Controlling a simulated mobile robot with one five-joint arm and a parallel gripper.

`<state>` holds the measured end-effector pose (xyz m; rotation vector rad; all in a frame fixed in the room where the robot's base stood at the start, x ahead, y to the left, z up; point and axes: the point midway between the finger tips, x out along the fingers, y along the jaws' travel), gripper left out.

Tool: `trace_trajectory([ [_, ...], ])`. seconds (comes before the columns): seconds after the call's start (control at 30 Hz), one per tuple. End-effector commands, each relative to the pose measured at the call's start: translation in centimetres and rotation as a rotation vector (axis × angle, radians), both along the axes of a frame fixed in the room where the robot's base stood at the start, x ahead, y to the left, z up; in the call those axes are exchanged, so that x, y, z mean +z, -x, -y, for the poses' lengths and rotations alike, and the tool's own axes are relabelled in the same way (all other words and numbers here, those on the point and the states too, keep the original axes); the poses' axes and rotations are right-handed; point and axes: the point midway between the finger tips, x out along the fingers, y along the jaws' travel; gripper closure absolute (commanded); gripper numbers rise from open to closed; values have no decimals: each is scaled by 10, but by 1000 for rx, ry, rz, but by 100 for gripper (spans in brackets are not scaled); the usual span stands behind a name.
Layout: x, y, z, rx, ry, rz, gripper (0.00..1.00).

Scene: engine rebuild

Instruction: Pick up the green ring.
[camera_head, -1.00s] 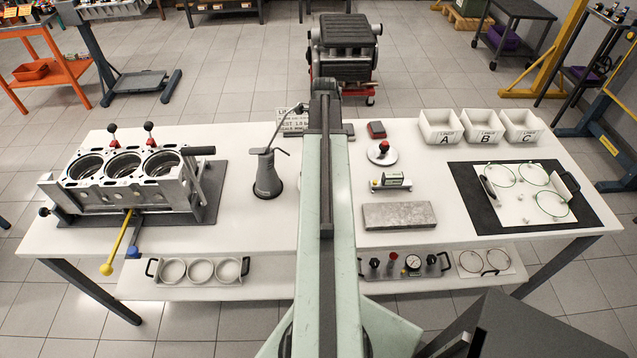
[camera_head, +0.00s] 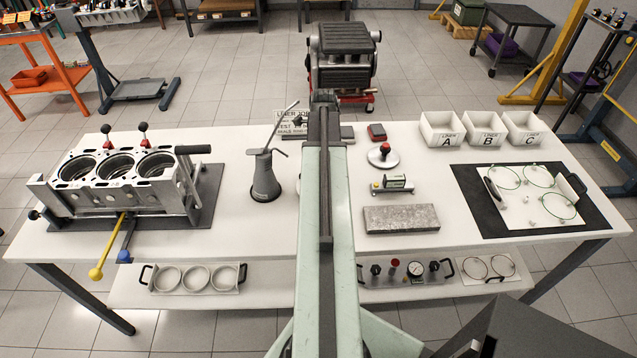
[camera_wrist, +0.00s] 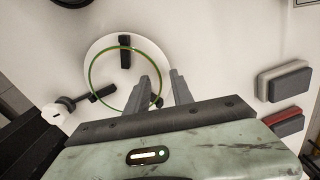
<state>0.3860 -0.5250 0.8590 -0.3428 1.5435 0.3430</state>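A thin green ring (camera_wrist: 91,72) shows in the wrist view, over a white round plate (camera_wrist: 100,47) with black blocks on it. My gripper (camera_wrist: 163,75) points at the ring's right side, its two grey fingers apart. Nothing is visibly clamped between the fingers. In the head view, my arm hides the gripper and most of this spot. Several green rings (camera_head: 549,215) lie on a white tray (camera_head: 520,215) at the bench's right.
An engine block (camera_head: 85,195) stands on the bench's left, with an oil can (camera_head: 264,180) between it and my arm. Right of my arm are a grey slab (camera_head: 400,219), a red-knobbed disc (camera_head: 383,160) and white bins (camera_head: 441,140). Open bench top lies around them.

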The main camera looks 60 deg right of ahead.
Motion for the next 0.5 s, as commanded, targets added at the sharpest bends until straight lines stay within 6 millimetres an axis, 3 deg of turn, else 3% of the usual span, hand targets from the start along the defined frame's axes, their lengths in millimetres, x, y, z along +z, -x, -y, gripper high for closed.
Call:
trace_trajectory([
  [0.17,0,0,0,0,0,0,72],
  [0.3,0,0,0,1,0,0,100],
  [0.5,0,-1,0,1,0,0,100],
])
